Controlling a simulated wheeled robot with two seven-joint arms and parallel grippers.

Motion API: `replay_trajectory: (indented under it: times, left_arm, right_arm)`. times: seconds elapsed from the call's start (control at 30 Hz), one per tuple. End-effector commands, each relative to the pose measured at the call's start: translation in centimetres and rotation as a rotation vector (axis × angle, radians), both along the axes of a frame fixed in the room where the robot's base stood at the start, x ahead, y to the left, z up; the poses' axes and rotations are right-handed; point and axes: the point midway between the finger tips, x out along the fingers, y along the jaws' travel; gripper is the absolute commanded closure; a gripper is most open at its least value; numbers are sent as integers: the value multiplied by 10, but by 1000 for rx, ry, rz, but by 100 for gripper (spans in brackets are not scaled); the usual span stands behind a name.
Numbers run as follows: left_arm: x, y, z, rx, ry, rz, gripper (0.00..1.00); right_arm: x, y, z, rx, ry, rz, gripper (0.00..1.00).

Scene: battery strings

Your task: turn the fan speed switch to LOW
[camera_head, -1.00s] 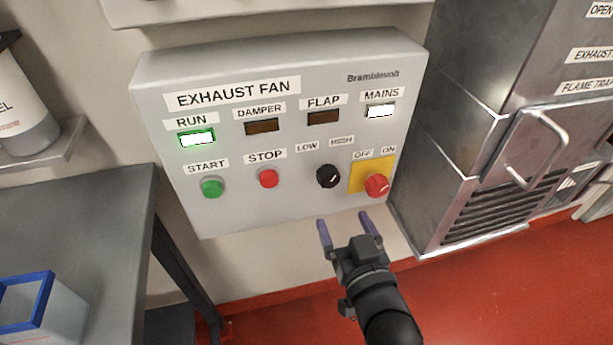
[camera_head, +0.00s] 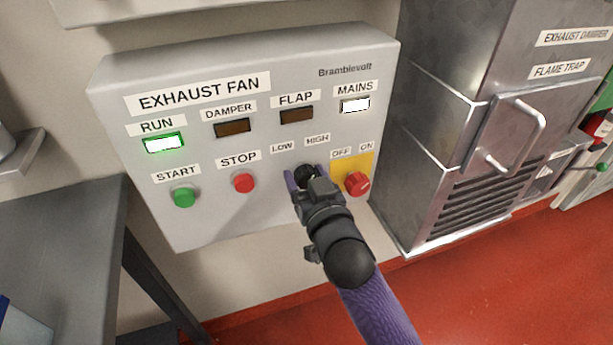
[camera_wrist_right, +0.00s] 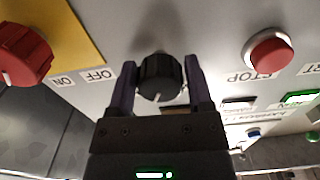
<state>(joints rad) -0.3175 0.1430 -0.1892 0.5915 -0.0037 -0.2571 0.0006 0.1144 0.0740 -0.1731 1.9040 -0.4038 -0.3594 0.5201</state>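The fan speed switch is a black round knob (camera_head: 306,173) below the LOW (camera_head: 283,147) and HIGH (camera_head: 317,140) labels on the grey exhaust fan panel (camera_head: 240,60). My right gripper (camera_head: 306,177) is at the knob, one finger on each side. The right wrist view shows the knob (camera_wrist_right: 160,78) between the two fingers (camera_wrist_right: 160,85), with a narrow gap visible beside it, so the fingers look open around it. The gripper hides part of the knob in the head view, and I cannot tell there which label its pointer faces. My left gripper is not in view.
The red mains knob (camera_head: 357,184) on its yellow plate is close to the right of the gripper. The red STOP button (camera_head: 244,183) and green START button (camera_head: 184,196) are to the left. The RUN lamp (camera_head: 164,143) and MAINS lamp (camera_head: 355,105) are lit.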

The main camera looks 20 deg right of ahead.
Motion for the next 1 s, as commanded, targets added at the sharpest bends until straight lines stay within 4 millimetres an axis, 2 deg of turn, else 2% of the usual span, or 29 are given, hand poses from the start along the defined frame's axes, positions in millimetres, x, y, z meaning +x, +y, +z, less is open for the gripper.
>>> replay_trajectory:
  times: [0.03,0.2,0.3,0.67,1.0]
  left_arm:
    - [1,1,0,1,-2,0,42]
    - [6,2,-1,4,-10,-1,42]
    - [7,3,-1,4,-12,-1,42]
    - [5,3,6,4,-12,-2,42]
    - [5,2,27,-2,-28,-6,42]
  right_arm:
    - [0,0,0,0,0,0,47]
    - [0,0,0,0,0,0,83]
    - [0,0,0,0,0,0,100]
    - [0,0,1,-63,-1,0,100]
    - [0,0,3,-333,-10,-1,100]
